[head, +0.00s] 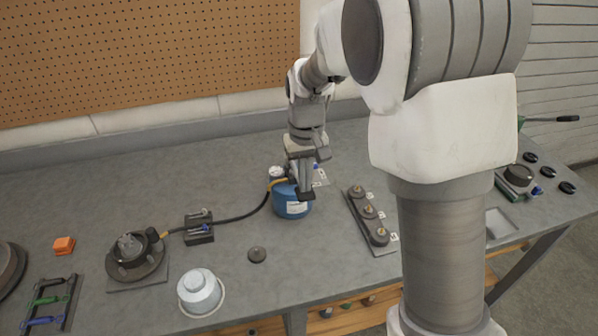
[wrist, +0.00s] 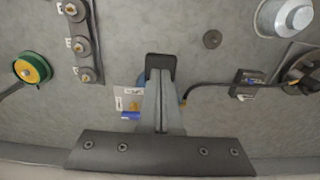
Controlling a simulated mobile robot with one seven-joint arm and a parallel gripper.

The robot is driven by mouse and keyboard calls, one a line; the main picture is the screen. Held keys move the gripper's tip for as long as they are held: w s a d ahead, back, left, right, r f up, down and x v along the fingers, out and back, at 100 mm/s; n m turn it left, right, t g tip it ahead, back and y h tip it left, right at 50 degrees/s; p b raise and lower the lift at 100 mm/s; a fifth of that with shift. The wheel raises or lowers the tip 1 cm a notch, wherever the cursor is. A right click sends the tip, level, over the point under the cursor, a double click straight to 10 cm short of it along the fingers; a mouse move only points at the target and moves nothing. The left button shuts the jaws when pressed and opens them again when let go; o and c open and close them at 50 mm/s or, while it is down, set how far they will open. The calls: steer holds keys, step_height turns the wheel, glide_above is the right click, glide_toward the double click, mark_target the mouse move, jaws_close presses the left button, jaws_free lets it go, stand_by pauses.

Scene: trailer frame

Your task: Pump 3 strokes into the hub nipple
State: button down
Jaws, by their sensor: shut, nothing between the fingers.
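The blue pump pot (head: 291,208) stands on the bench with a white gauge (head: 277,172) at its top left. Its black hose (head: 237,217) runs left past a small dark block to the hub (head: 130,250). The hose's brass end (head: 165,234) meets the hub's right side; I cannot tell whether it is locked on the nipple. My gripper (head: 306,195) points down at the pot's right side, overlapping it in the head view. In the wrist view my gripper (wrist: 160,65) is shut and empty and hides most of the pot. I cannot make out the pump handle.
A rail with several brass fittings (head: 368,214) lies right of the pot. A dark disc (head: 257,255) and a white lidded pot (head: 200,291) are nearer the front. An orange block (head: 64,245) sits left.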

steer(key=shift+f, duration=0.45)
steer(key=shift+s+f+b, duration=0.1)
steer(key=shift+f+b, duration=0.75)
steer(key=shift+f, duration=0.3)
